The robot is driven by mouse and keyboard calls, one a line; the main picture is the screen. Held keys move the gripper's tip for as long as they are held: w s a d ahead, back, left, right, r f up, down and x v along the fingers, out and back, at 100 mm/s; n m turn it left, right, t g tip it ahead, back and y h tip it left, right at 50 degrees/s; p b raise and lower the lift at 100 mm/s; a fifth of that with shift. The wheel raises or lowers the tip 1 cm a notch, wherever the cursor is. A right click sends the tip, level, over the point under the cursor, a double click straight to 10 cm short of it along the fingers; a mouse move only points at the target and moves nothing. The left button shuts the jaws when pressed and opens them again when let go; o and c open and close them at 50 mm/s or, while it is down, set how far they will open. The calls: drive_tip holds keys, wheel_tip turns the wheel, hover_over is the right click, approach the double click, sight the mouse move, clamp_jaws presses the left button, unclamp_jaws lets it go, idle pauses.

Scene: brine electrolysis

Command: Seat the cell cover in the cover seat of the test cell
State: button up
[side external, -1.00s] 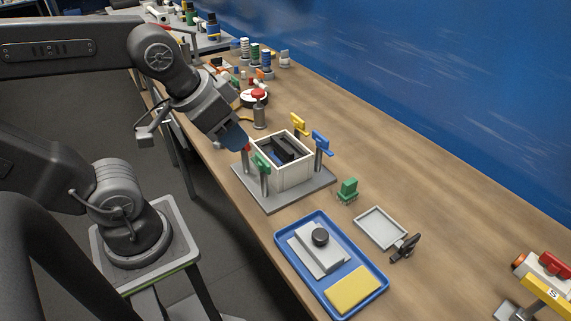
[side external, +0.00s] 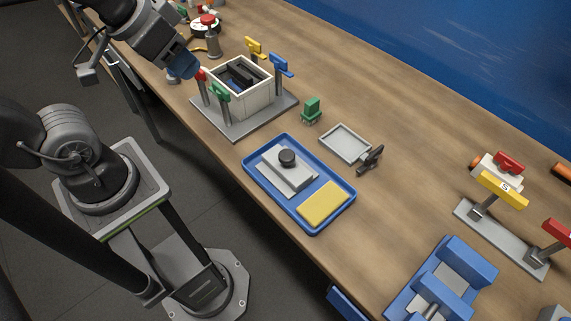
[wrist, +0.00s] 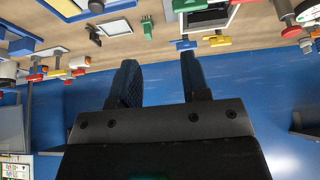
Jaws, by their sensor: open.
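The cell cover (side external: 284,172), a light grey plate with a black knob, lies in a blue tray (side external: 253,183). The test cell (side external: 243,97) is a white open-topped box on a grey base plate, with dark parts inside. Its top opening, the cover seat, has no cover in it. The cell also shows at the top of the wrist view (wrist: 206,19). My gripper (side external: 182,66) is in the air at the cell's upper left, apart from the cover. Its two blue fingers are spread with nothing between them in the wrist view (wrist: 162,75).
Red, green, yellow and blue tagged posts stand around the cell. A yellow pad (side external: 324,204) shares the tray. A green block (side external: 312,110), a shallow grey tray (side external: 346,143) and a black clip (side external: 370,159) are nearby. Blue fixtures (side external: 445,280) stand at lower right.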

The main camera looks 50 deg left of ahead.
drive_tip(key=shift+o, duration=0.4)
drive_tip(key=o, duration=0.6)
drive_tip(key=shift+o, duration=0.2)
drive_tip(key=m+g, duration=0.6)
drive_tip(key=m, duration=1.2)
hover_over(287, 155)
wheel_tip(287, 155, down, 8)
drive_tip(key=f, duration=0.8)
drive_tip(key=shift+w+f, duration=0.25)
drive_tip(key=shift+f, duration=0.05)
drive_tip(key=shift+s+f, duration=0.15)
drive_tip(key=shift+f, duration=1.2)
drive_tip(key=shift+s+f, duration=0.1)
drive_tip(key=shift+f, duration=1.2)
